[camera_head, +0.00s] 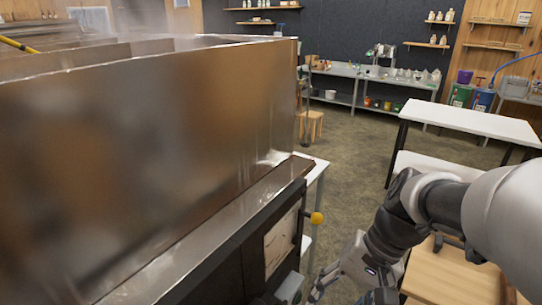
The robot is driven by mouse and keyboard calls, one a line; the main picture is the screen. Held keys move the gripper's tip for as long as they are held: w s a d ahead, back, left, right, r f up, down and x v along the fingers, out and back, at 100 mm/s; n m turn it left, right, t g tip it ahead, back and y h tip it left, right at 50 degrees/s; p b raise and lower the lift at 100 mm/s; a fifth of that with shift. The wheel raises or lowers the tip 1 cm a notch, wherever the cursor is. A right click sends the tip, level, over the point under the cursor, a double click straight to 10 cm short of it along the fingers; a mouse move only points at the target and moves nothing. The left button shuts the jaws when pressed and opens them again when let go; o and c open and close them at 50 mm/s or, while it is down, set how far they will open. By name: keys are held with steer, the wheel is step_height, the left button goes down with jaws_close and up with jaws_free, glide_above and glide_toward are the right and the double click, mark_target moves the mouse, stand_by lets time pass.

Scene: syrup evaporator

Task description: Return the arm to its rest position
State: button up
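My arm (440,205) reaches in from the right edge, bends at a dark joint and runs down toward the bottom of the view. My gripper (345,290) is at the bottom, right of the evaporator's firebox front, and points downward. The frame's bottom edge cuts off its lower part, so its fingertips and whether it is open or shut cannot be made out. I see no object held in the part that shows. A wooden stool or box top (440,276) lies beyond and below the arm.
The large metal evaporator pan (150,150) fills the left, with light steam above it. A white table (475,122) stands behind the arm. Open floor (350,150) lies between the pan and the back shelves.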

steer(key=s+d+r+n+t+h, duration=0.2)
steer(key=s+r+n+t+h, duration=0.2)
steer(key=s, duration=0.5)
steer(key=shift+s+d+n+t, duration=0.15)
steer(key=shift+d+n+t, duration=0.25)
steer(key=shift+t, duration=0.5)
steer(key=shift+r, duration=0.1)
steer(key=shift+c, duration=0.5)
